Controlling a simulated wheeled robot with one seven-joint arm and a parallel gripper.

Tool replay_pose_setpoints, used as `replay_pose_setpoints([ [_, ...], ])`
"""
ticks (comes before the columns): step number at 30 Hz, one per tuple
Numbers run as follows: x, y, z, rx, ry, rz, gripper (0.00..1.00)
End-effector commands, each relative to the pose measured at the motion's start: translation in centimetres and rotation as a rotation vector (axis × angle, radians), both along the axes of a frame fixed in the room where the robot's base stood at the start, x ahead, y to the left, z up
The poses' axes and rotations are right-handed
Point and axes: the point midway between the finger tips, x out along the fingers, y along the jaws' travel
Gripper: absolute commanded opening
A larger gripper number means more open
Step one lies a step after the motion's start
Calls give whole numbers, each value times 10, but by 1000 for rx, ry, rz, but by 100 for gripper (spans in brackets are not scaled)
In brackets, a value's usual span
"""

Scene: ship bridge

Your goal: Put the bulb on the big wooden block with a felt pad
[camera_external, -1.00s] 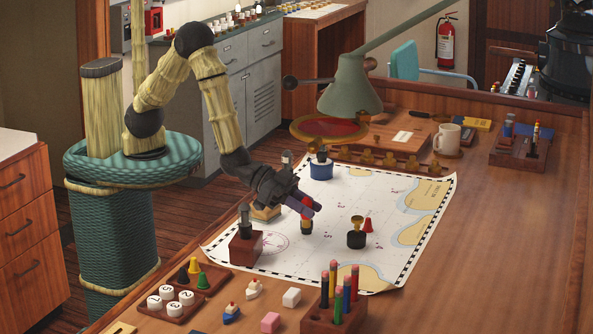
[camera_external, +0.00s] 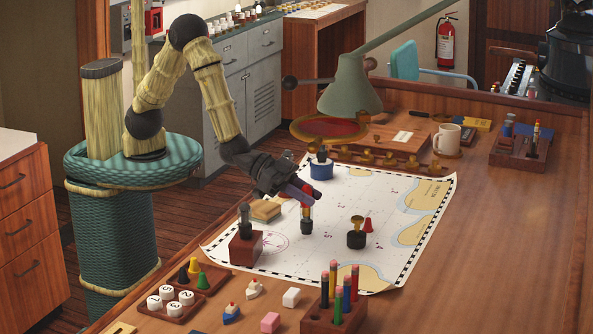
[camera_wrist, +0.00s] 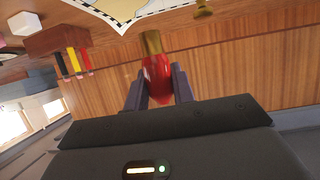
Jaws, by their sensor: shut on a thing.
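My gripper (camera_external: 309,200) is shut on the red bulb (camera_wrist: 157,75), whose brass end points away from the fingers in the wrist view. In the external view the bulb is small and partly covered by the fingers, above the chart near a dark stand with a yellow band (camera_external: 307,220). I cannot tell whether it touches that stand. A light wooden block (camera_external: 265,212) with a paler top lies on the chart, left of and below my wrist. A reddish wooden block (camera_external: 246,249) with a dark-handled piece on top stands nearer. The felt pad is too small to make out.
A blue-based piece (camera_external: 321,169) stands behind. A pencil block (camera_external: 322,318) is in front. The chart's right part is clear.

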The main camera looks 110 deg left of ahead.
Motion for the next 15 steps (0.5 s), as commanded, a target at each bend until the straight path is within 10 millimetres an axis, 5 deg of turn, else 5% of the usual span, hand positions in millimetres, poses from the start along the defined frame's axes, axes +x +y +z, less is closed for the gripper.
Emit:
replay_pose_setpoints([
  [15, -52, 56, 21, 0, 0, 408, 4],
])
